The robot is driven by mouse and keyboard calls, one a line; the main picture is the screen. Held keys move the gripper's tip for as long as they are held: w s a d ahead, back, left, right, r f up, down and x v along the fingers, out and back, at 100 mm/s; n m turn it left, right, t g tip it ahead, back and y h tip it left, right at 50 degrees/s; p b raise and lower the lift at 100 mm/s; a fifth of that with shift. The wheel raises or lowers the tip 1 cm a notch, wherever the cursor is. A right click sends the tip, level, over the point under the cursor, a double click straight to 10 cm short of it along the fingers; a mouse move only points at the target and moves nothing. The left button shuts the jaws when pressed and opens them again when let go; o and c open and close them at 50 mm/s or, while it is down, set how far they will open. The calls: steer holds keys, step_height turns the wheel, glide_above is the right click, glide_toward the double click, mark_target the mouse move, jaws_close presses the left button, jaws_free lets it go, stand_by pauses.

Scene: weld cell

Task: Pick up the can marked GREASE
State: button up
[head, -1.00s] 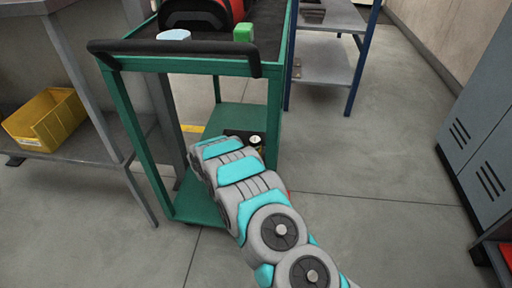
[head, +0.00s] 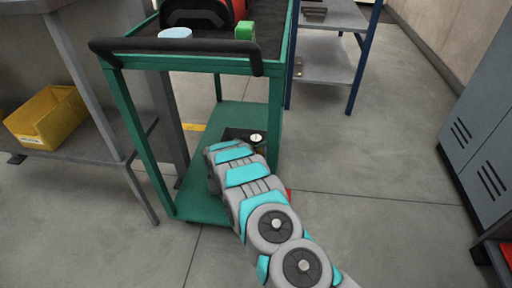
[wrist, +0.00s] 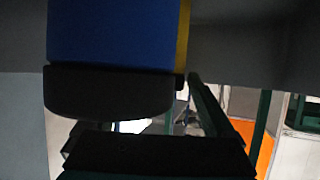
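A small can with a pale round lid (head: 257,139) shows on the lower shelf of the green cart, just beyond my arm. Its label cannot be read. In the wrist view a large blue cylinder-like thing (wrist: 115,35) with a yellow right edge and a dark lower end fills the upper left, very close to the camera. No marking is legible on it. The dark end part of my gripper (wrist: 155,152) lies below it, with a narrow bright gap between. In the head view my gripper is hidden behind my arm at the lower shelf. Whether it is open or shut is unclear.
The green cart (head: 190,45) has a black handle and carries a light blue round thing (head: 175,33), a green block (head: 245,30) and a red-black case (head: 197,12). A dark box (head: 232,133) is by the can. A yellow bin (head: 45,118) is left; floor at right is clear.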

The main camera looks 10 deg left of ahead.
jaws_close()
stand_by(0.5)
